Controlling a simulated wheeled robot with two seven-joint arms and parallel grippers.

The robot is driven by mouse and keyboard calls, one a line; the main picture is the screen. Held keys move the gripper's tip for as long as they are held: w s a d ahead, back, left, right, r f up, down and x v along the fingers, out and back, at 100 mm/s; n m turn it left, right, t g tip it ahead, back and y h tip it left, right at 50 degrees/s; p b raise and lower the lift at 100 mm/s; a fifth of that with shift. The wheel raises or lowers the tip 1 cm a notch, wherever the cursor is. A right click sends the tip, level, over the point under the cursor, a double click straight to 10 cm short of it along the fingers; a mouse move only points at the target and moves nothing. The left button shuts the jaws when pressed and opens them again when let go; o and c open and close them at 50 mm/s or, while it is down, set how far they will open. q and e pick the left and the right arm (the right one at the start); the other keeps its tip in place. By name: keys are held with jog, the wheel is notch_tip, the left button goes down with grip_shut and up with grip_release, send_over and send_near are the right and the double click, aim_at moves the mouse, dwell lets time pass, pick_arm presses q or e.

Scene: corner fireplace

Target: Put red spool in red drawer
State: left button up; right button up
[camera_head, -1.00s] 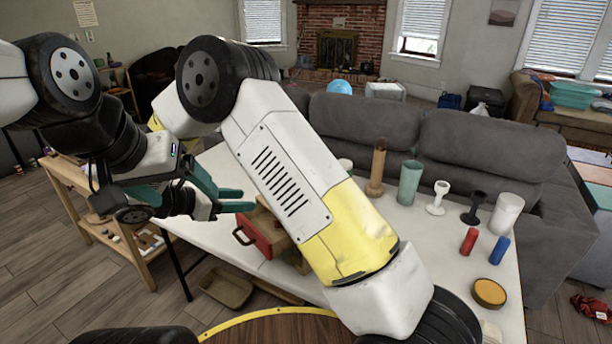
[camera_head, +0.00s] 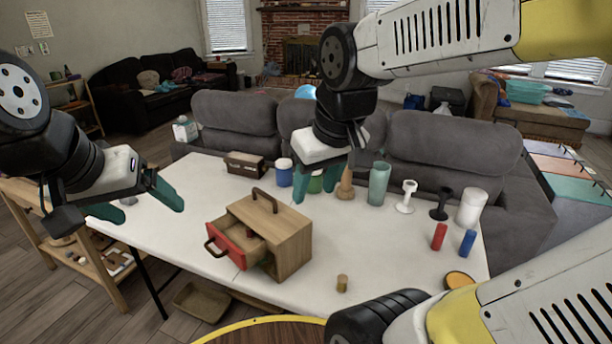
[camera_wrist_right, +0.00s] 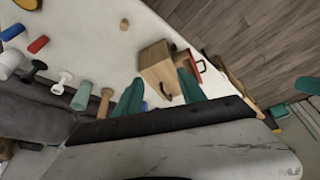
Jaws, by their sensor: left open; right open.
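The red spool (camera_head: 438,236), a small red cylinder, stands upright on the white table's right part, beside a blue one. It also shows in the right wrist view (camera_wrist_right: 38,44). The red drawer (camera_head: 232,247) is pulled out of a small wooden cabinet (camera_head: 290,240) with a top handle. The red drawer front also shows in the right wrist view (camera_wrist_right: 201,68). My left gripper (camera_head: 150,196) is open and empty, left of the drawer. My right gripper (camera_head: 316,184) is open and empty, above the table beyond the cabinet; its fingers also show in the right wrist view (camera_wrist_right: 160,93).
A blue spool (camera_head: 467,243) stands right of the red one. Black (camera_head: 440,204) and white (camera_head: 405,197) goblets, a green cup (camera_head: 379,184) and a white cylinder (camera_head: 471,207) stand behind. A small wooden cylinder (camera_head: 342,284) is in front. The table (camera_head: 380,250) is clear between cabinet and spools.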

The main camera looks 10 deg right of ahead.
jog(key=s+m+t, duration=0.1)
jog(key=r+m+t+y, duration=0.1)
jog(key=shift+s+d+r+m, duration=0.15)
jog(key=shift+s+r+m, duration=0.1)
jog(key=shift+s+m, duration=0.15)
